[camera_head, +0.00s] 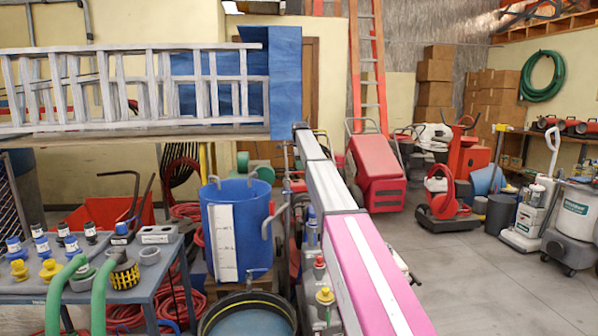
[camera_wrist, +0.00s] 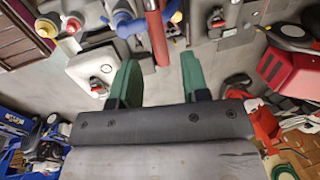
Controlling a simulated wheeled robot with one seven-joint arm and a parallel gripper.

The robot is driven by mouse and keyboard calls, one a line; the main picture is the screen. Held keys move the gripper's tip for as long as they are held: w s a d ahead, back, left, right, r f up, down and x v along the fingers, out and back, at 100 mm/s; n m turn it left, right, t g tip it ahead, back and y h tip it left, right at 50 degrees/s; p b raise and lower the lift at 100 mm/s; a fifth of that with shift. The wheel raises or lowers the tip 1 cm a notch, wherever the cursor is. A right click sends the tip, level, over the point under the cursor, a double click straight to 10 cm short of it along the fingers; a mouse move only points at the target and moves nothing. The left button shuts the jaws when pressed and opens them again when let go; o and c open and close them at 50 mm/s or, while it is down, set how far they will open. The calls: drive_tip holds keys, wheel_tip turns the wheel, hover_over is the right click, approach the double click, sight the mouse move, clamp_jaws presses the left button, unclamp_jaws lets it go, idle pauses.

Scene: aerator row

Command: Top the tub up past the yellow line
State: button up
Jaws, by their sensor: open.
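A round dark tub (camera_head: 204,325) stands at the bottom middle of the head view, cut off by the frame edge. A yellow line runs around near its rim, and bluish water shows inside. How the water stands against the line is hard to tell. A small grey spout or tap (camera_head: 256,273) shows above its back rim. My gripper (camera_wrist: 157,75) is open in the wrist view, its two green fingers apart and nothing held. A red bar (camera_wrist: 156,35) shows in the gap between the fingers; its distance is unclear. I cannot make out my gripper in the head view.
A blue bin (camera_head: 245,225) with a white strip stands behind the tub. A blue-grey table (camera_head: 165,280) with small bottles and green hoses (camera_head: 100,300) is at left. Red hoses lie beneath it. Cleaning machines (camera_head: 572,225) line the right; grey floor (camera_head: 480,285) there is clear.

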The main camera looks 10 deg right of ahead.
sight(295, 173)
drive_tip(key=shift+w+f, duration=0.2)
drive_tip(key=shift+f, duration=0.65)
drive_tip(key=shift+w+f, duration=0.15)
drive_tip(key=shift+f, duration=0.7)
clamp_jaws()
